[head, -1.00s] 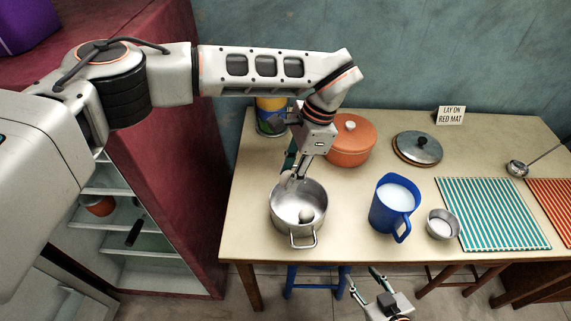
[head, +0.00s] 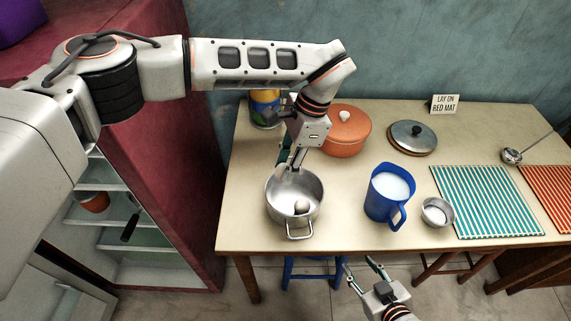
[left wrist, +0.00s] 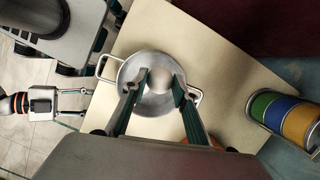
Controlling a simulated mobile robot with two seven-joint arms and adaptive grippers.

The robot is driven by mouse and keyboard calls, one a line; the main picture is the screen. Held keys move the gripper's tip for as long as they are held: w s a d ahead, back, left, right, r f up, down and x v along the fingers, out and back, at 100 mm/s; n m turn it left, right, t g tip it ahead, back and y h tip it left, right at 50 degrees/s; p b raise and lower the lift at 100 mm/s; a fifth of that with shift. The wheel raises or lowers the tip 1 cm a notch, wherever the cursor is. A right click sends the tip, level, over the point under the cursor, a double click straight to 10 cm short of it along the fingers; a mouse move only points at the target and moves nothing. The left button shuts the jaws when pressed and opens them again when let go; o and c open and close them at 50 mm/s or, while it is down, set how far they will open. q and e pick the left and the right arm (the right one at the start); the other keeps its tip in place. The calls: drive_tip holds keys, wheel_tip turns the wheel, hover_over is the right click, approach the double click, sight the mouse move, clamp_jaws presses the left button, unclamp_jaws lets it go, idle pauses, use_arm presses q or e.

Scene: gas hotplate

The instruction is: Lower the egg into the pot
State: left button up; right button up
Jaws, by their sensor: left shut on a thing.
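A steel pot (head: 273,211) with loop handles stands on the table's left part. A pale egg (head: 302,207) lies inside it, near the front right. My left gripper (head: 291,169) points down over the pot's back left side. It is shut on another pale egg (head: 283,170), partly hidden by the fingers in the head view. In the left wrist view this egg (left wrist: 160,78) shows between the fingertips, over the pot (left wrist: 125,75). The egg in the pot seems hidden there behind a finger. My right gripper (head: 362,272) is open and empty in front of the table.
An orange pot (head: 345,135) and a striped can (head: 264,108) stand behind. A blue jug (head: 388,210), small bowl (head: 437,212) and teal striped mat (head: 485,200) lie to the right. A loose lid (head: 413,138) is at the back. The red fridge (head: 190,160) stands left.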

use_arm(q)
drive_tip(key=shift+f+b, duration=0.95)
drive_tip(key=shift+f, duration=1.1)
drive_tip(key=shift+f+b, duration=0.45)
drive_tip(key=shift+f, duration=0.7)
use_arm(e)
drive_tip(key=shift+s+f, duration=0.25)
drive_tip(key=shift+f, duration=0.75)
drive_tip(key=shift+s+f, duration=0.25)
drive_tip(key=shift+f, duration=0.7)
use_arm(q)
drive_tip(key=shift+f, duration=0.2)
use_arm(e)
drive_tip(key=shift+f, duration=0.2)
use_arm(q)
drive_tip(key=shift+f+b, duration=0.9)
drive_tip(key=shift+f, duration=1.4)
use_arm(e)
drive_tip(key=shift+s+f+g, duration=0.15)
drive_tip(key=shift+s+f, duration=0.05)
drive_tip(key=shift+f, duration=0.35)
drive_tip(key=shift+s+f+g, duration=0.15)
drive_tip(key=shift+s+f, duration=0.05)
drive_tip(key=shift+f, duration=0.35)
use_arm(q)
drive_tip(key=o, duration=0.8)
